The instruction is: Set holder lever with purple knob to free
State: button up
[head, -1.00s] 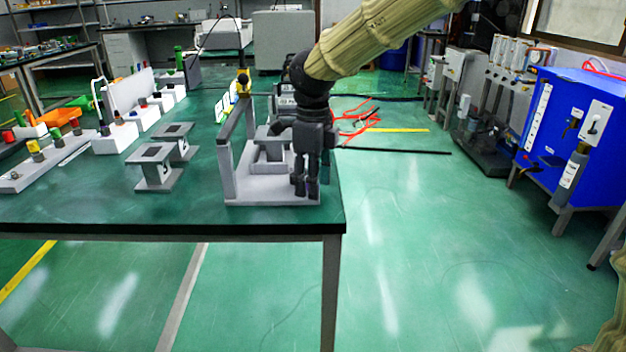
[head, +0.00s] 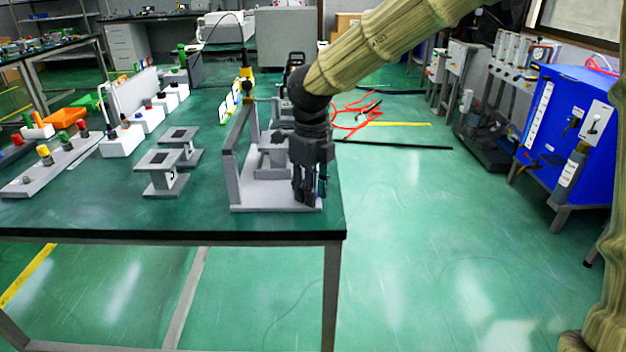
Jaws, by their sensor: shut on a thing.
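A grey holder frame (head: 236,168) with an upright side wall and a flat base stands at the table's right front corner. A grey block-like stand (head: 272,150) sits inside it. My gripper (head: 310,198) points down at the holder's right front side, low over its base. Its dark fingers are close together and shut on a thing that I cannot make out. The lever and its purple knob do not show clearly; my gripper covers that side of the holder. A thin bluish sliver shows at the right of the fingers.
Two grey stands (head: 162,178) stand left of the holder. Farther left are a strip with coloured knobs (head: 45,170) and white boxes (head: 122,141). A yellow-topped part (head: 246,80) rises behind the holder. The floor right of the table (head: 420,220) is free.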

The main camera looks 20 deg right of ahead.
dwell(0.3)
jog(key=o, duration=1.1)
jog(key=shift+c, duration=0.2)
notch_tip(320, 180, up, 12)
